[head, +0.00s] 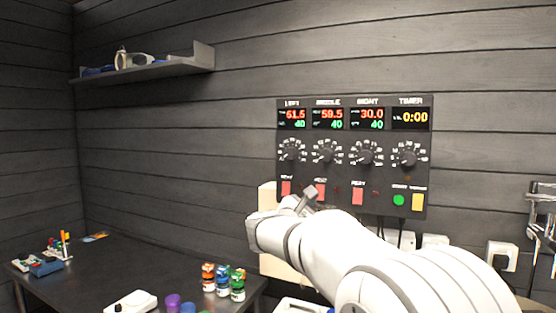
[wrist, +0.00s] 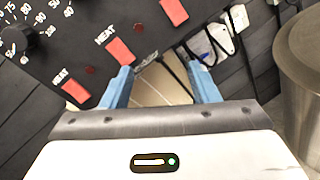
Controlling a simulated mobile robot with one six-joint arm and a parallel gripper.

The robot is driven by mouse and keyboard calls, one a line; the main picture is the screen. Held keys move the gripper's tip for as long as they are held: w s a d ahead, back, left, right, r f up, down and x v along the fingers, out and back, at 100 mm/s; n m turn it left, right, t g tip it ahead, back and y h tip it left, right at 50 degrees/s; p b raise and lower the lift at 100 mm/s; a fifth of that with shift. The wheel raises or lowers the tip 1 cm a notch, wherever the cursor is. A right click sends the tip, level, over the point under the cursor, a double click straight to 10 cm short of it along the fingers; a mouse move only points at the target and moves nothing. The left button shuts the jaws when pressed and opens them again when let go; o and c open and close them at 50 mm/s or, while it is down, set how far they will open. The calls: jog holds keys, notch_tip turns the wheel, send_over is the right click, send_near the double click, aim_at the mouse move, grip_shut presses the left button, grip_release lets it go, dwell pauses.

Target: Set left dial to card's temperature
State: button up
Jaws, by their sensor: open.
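The black control panel (head: 351,183) is on the wall. Its left dial (head: 291,154) sits below the left display (head: 292,118), which reads 61.5 in red and 40 in green. A dial at the upper left of the wrist view, probably the left one (wrist: 14,40), is partly cut off. My gripper (head: 304,198) is open and empty at the panel's lower left, below the dials. In the wrist view its blue fingers (wrist: 160,76) are apart, below the red heat switches. I cannot make out a readable temperature card; a small coloured flat item (head: 95,237) lies on the table.
Three more dials stand right of the left one, with red heat switches (head: 358,196) below. Small coloured bottles (head: 222,283) and other items stand on the dark table (head: 150,262). A shelf (head: 150,68) hangs at upper left. A metal cylinder (wrist: 300,85) is at right in the wrist view.

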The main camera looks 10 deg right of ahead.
aim_at(288, 155)
jog(key=w+a+r+n+t+p, duration=0.1)
jog(key=w+a+r+n+t, duration=0.6)
jog(key=w+a+r+n, duration=0.15)
jog(key=p+x, duration=0.1)
jog(key=x, duration=0.3)
jog(key=a+p+x, duration=0.1)
jog(key=p+x, duration=0.1)
jog(key=x, duration=0.2)
jog(key=shift+w+r, duration=0.15)
jog(key=shift+r, duration=0.1)
jog(key=shift+c, duration=0.4)
jog(key=c, duration=0.9)
